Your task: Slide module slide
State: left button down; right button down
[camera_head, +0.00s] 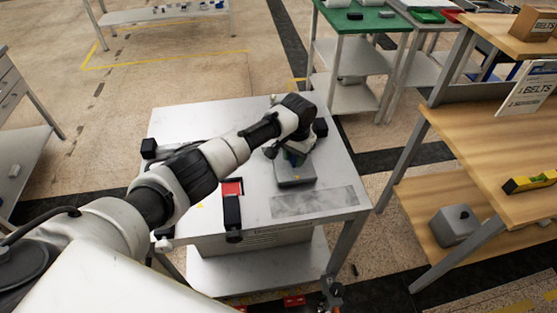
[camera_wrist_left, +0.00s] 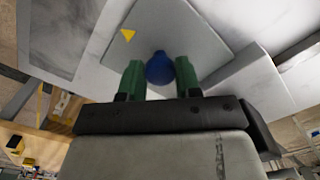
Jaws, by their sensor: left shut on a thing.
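A grey block-like module (camera_head: 296,174) sits on the light grey table top, right of the middle. In the left wrist view its flat grey face (camera_wrist_left: 195,30) carries a yellow triangle and a round blue knob (camera_wrist_left: 159,68). My left gripper (camera_head: 292,156) is over the module, reaching in from the left. In the left wrist view its green fingers (camera_wrist_left: 159,78) stand on either side of the blue knob, shut on it. The arm and wrist partly hide the module's back side in the head view. My right gripper is not in view.
The table (camera_head: 180,120) has a red square (camera_head: 232,187) with a black piece in front of it, left of the module. A darker grey rectangular patch (camera_head: 315,201) lies bare near the front right. A wooden shelf unit (camera_head: 480,150) stands to the right.

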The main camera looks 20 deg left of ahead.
pick_arm(q)
jog(key=shift+w+d, duration=0.35)
jog(key=shift+d, duration=0.25)
jog(key=shift+w+d, duration=0.2)
jog(key=shift+d, duration=0.1)
jog(key=shift+w+d+r, duration=0.1)
jog(key=shift+d+r, duration=0.05)
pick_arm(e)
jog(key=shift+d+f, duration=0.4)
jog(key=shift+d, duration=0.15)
pick_arm(q)
jog(key=c, duration=1.1)
grip_release()
jog(key=o, duration=0.3)
jog(key=shift+w+d, duration=0.1)
jog(key=shift+d, duration=0.05)
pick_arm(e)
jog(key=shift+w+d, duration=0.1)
